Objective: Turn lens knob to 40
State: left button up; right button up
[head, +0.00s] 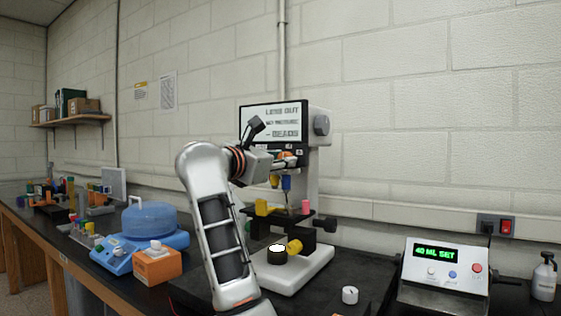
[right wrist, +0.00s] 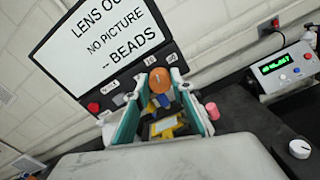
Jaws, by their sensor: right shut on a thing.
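A white microscope (head: 312,175) stands on the bench; its screen (head: 271,122) reads "LENS OUT", "NO PICTURE", "BEADS". My right gripper (head: 285,160) reaches the front of its head, under the screen. In the right wrist view its teal-padded fingers are shut on a round orange knob (right wrist: 160,80). I take this for the lens knob; any marks on it are too small to read. Blue (head: 286,183) and yellow (head: 274,181) lens barrels hang below the gripper. My left gripper is not in view.
A control box (head: 455,283) reading "40 ML SET" stands to the right, with a white knob (head: 349,295) on the bench before it. A blue centrifuge-like device (head: 150,228) and an orange box (head: 157,266) stand left of my arm. A dark stage (head: 290,222) lies below the lenses.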

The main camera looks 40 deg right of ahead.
pick_arm(q)
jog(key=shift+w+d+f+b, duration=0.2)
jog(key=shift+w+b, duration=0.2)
jog(key=shift+b, duration=0.7)
pick_arm(e)
jog(key=m, duration=0.8)
jog(key=shift+f+m, duration=0.1)
jog(key=shift+m, duration=0.2)
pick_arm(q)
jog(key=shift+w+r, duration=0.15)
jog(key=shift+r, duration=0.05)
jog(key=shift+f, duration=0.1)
pick_arm(e)
jog(key=o, duration=1.1)
jog(key=shift+c, duration=0.2)
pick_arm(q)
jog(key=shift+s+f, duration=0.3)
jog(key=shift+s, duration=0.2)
pick_arm(e)
jog(key=shift+o, duration=0.2)
